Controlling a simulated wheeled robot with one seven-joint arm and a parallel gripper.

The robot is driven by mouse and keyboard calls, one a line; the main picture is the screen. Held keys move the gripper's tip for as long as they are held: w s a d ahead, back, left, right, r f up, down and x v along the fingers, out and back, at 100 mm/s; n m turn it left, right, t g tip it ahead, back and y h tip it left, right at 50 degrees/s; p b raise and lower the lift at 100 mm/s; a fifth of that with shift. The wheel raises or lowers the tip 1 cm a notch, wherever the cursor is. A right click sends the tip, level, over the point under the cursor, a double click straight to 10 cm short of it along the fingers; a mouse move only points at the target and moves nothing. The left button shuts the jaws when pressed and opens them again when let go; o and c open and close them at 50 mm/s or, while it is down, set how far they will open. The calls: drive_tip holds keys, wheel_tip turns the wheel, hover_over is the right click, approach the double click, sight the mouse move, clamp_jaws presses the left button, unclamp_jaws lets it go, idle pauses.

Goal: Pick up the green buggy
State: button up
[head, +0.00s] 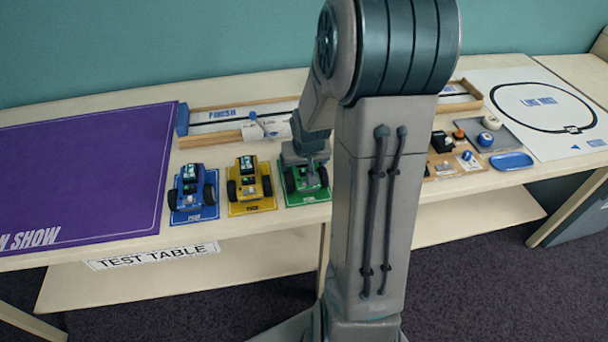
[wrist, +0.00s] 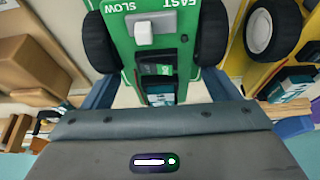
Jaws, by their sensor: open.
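The green buggy (head: 293,181) stands on its green mat (head: 312,198) near the front edge of the table, at the right end of a row of three buggies. My gripper (head: 308,163) is open and right over it, hiding part of its top. In the wrist view the buggy's green deck (wrist: 120,35) shows a white switch marked FAST and SLOW, with black wheels on both sides. The fingers of my gripper (wrist: 160,90) stand apart, one on each side of the buggy's narrow end. Whether they touch it cannot be told.
The yellow buggy (head: 247,180) stands close on the left, with the blue buggy (head: 190,188) beyond it. A walled track (head: 215,128) marked FINISH lies behind. A purple mat (head: 80,170) covers the table's left.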

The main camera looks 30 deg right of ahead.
drive_tip(key=c, duration=0.9)
drive_tip(key=shift+r, duration=0.1)
